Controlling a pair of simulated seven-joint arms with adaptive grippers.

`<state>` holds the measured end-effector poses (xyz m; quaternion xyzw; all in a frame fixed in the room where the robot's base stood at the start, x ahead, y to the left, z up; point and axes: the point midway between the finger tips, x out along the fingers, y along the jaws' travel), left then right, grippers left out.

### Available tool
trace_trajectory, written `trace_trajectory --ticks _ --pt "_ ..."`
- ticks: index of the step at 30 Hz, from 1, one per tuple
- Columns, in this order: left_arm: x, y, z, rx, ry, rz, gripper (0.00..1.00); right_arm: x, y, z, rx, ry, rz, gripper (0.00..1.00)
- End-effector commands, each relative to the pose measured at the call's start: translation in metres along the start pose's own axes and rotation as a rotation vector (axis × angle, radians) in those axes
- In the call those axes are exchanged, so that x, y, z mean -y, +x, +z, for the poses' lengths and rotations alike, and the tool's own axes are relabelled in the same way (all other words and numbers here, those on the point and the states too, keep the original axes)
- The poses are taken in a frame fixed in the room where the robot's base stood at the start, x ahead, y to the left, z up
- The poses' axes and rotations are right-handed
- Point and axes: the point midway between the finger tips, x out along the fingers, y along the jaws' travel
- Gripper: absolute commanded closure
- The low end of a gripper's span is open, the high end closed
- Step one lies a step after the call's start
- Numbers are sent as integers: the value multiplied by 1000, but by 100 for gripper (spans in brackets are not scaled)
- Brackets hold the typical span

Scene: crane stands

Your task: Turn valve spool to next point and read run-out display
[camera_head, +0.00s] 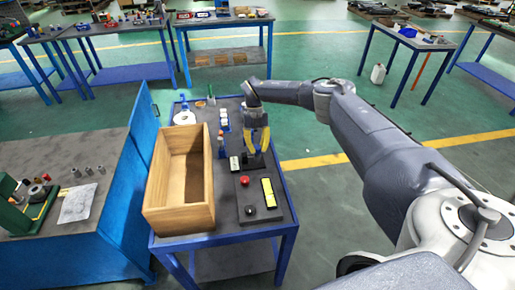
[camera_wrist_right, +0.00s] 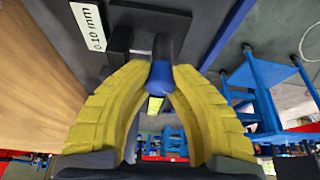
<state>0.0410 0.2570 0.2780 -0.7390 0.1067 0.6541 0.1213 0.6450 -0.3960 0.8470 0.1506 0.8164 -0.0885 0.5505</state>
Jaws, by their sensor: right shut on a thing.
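My right gripper (camera_head: 258,148) has yellow fingers and points down at the rear part of the small blue-framed table. In the right wrist view its fingertips are closed on a short blue-grey cylinder (camera_wrist_right: 161,74), which looks like the valve spool. The cylinder meets a dark fixture (camera_wrist_right: 121,42); its far end is partly hidden. A white display plate beside it reads "0.10 mm" (camera_wrist_right: 91,25). In the head view a small white plate (camera_head: 234,163) stands just left of the fingers. My left gripper is not in view.
An open, empty-looking wooden box (camera_head: 207,217) stands left of the gripper. A dark panel with a red button (camera_head: 244,180), a black knob (camera_head: 250,211) and a yellow-green bar (camera_head: 268,192) lies in front. Small bottles and parts stand behind. A blue cabinet (camera_head: 140,185) borders the left.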

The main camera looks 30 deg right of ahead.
Motion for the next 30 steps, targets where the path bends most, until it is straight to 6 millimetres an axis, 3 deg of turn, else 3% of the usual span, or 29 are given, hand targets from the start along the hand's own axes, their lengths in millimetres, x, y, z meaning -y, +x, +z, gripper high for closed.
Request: trace_trajectory --ticks 18,30 --pt "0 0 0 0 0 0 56 -3 6 -6 -34 -536 -215 100" --pt "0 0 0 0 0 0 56 0 7 -6 -41 -785 -316 100"
